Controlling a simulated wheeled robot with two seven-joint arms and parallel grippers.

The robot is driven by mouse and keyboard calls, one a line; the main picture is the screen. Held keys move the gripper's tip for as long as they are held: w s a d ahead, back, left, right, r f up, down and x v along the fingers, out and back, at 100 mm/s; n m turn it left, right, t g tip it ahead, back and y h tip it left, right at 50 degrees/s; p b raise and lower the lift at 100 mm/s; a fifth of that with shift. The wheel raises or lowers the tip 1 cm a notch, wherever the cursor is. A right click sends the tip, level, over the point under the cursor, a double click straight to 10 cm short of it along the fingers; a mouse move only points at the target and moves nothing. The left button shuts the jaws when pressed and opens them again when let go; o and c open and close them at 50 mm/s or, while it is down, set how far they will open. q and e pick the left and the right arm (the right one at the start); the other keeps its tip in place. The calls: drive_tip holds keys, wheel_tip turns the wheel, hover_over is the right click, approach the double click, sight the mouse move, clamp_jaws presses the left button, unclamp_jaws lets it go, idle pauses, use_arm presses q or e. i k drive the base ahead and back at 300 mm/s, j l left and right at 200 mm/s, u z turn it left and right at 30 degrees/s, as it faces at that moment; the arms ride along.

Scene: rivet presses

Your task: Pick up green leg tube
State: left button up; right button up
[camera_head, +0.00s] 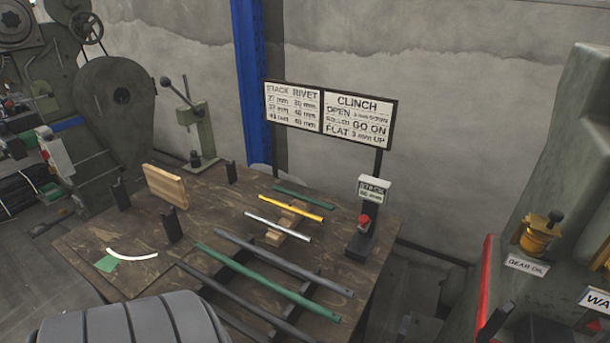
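A long green tube (268,283) lies slantwise across the front right of the dark wooden table (140,230), between a grey tube (285,263) and a dark tube (245,303). These long tubes rest across dark supports. A shorter, thinner green tube (303,197) lies farther back, behind a yellow tube (290,209) and a white tube (277,227), by a pale wooden block. I cannot tell from the picture alone which green tube is the leg tube. Neither of my grippers can be made out in this view, and nothing touches either green tube.
A red-topped black stand with a small sign (374,188) is at the table's right edge. A wooden board (166,186) stands between dark uprights at the left. A green lever press (203,135) is at the back. A machine with a yellow oiler (540,235) stands at the right.

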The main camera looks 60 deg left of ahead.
sight(334, 318)
drive_tip(key=u, duration=2.15)
drive_tip(key=k+j+z, duration=0.1)
drive_tip(key=z, duration=0.35)
drive_tip(key=k+z, duration=0.1)
drive_tip(key=z, duration=0.35)
drive_tip(key=k+j+z, duration=0.1)
drive_tip(key=z, duration=0.35)
drive_tip(key=k+z, duration=0.1)
drive_tip(key=z, duration=0.35)
drive_tip(key=k+j, duration=0.1)
drive_tip(key=j, duration=0.5)
drive_tip(key=k+j, duration=0.1)
drive_tip(key=j, duration=1.15)
drive_tip(key=k, duration=0.05)
